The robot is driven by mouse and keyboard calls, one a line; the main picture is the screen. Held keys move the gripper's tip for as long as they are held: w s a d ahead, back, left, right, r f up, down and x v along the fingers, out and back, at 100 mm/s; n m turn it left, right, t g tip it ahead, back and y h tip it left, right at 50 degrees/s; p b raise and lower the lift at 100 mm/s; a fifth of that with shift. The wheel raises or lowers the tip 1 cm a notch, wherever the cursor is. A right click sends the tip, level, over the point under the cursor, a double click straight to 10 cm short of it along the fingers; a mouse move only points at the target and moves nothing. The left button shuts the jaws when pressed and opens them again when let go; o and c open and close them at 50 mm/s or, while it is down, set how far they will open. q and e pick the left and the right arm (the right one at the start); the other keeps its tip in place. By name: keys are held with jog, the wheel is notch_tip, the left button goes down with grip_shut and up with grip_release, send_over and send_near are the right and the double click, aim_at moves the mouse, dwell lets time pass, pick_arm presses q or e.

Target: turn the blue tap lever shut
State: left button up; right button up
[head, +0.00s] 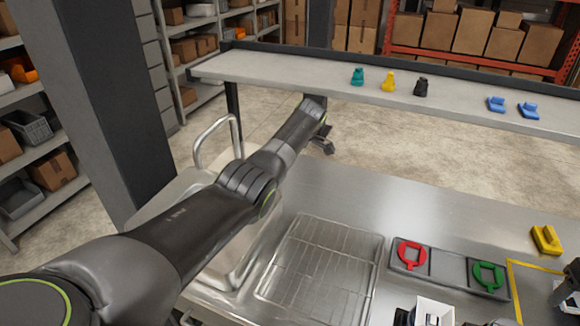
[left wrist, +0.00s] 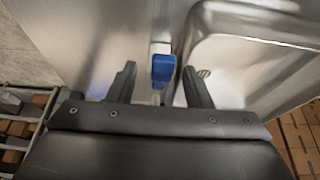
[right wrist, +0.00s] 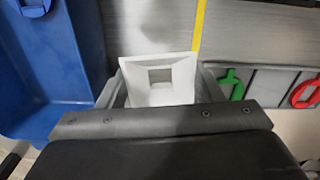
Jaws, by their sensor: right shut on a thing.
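The blue tap lever (left wrist: 163,68) shows in the left wrist view beside the sink's edge. My left gripper (left wrist: 160,84) is open, with its fingers apart and the lever between or just beyond their tips. No contact can be made out. In the head view my left arm hides the lever and the left gripper; the bent metal tap pipe (head: 213,124) rises behind the sink (head: 228,278). My right gripper (right wrist: 158,92) is shut on a white square piece with a recess (right wrist: 160,68), also seen in the head view (head: 434,312).
A wire rack (head: 318,262) lies right of the sink. Beside it is a grey holder (head: 447,268) with red and green ring pieces. A yellow block (head: 545,239) stands farther right. A raised shelf (head: 300,78) carries small coloured pieces. A blue bin (right wrist: 62,75) shows in the right wrist view.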

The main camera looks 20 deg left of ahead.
jog(key=shift+f, duration=0.1)
pick_arm(q)
jog(key=shift+d+r+b, duration=0.1)
jog(key=shift+r+b, duration=0.1)
jog(key=shift+b, duration=0.15)
pick_arm(e)
notch_tip(320, 180, down, 5)
jog(key=b, duration=0.4)
pick_arm(q)
jog(key=d, duration=1.2)
jog(key=shift+w+d+r+b, duration=0.15)
jog(key=shift+w+r+b, duration=0.15)
jog(key=shift+w, duration=0.05)
jog(key=shift+s, duration=0.1)
pick_arm(e)
jog(key=shift+s+f, duration=0.1)
